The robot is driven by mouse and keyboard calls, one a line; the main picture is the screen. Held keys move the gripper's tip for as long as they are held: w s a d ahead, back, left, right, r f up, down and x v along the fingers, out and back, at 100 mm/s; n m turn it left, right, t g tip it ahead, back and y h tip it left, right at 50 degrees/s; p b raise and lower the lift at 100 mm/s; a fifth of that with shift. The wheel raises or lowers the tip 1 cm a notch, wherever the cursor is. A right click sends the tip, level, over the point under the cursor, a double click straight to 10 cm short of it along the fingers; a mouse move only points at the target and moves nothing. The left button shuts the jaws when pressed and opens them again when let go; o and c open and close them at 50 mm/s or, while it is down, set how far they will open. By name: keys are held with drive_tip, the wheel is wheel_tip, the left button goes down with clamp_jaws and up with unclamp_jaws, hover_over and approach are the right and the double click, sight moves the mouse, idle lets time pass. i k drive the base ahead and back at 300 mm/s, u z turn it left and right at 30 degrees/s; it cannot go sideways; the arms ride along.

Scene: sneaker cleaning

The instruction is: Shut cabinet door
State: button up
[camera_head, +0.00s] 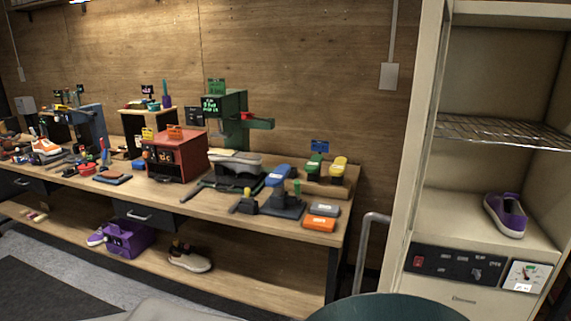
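A tall cream cabinet (466,217) stands at the right edge of the view. Its front is open, and I see its inside. A purple sneaker with a white sole (507,214) sits on its lower floor, below a wire rack (500,130). A black control panel (458,264) with a red switch is on the front below the opening. I cannot clearly make out the cabinet door; no panel covers the opening. My gripper is not in view.
A long wooden workbench (335,187) with tools and machines runs along the wall to the left. A grey bent tube (361,255) stands between bench and cabinet. A dark green rounded thing (390,308) is at the bottom.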

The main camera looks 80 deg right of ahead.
sight(433, 12)
drive_tip(key=z, duration=3.35)
